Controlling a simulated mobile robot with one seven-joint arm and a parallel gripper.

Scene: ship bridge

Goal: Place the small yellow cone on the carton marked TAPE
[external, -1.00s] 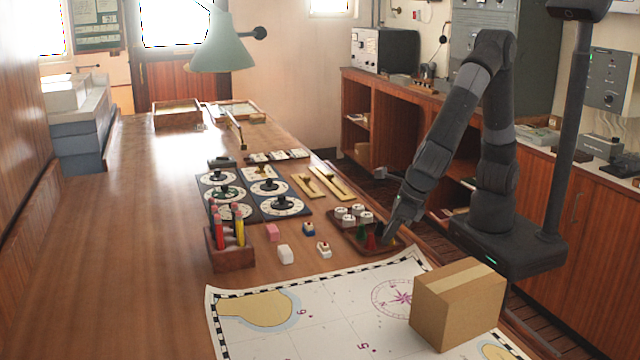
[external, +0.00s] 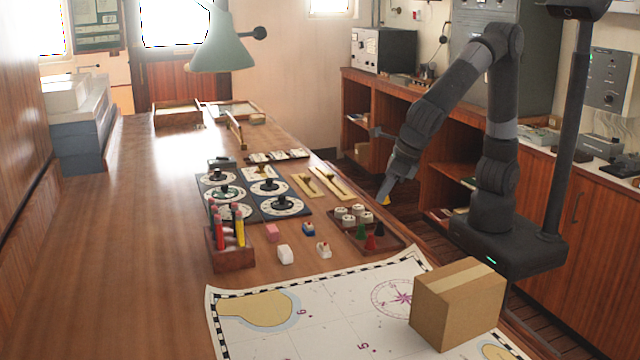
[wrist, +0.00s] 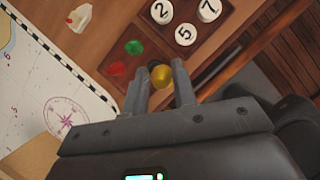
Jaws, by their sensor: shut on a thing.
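My gripper (external: 388,196) is shut on the small yellow cone (external: 386,200) and holds it in the air above the right end of the wooden tray. In the wrist view the yellow cone (wrist: 161,76) sits between the two fingers. A cardboard carton (external: 458,304) stands on the chart at the front right, below and in front of my gripper. No TAPE marking is readable on its visible faces. A corner of a carton also shows at the lower left of the wrist view (wrist: 30,158).
The chart (external: 330,300) is mostly bare left of the carton.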

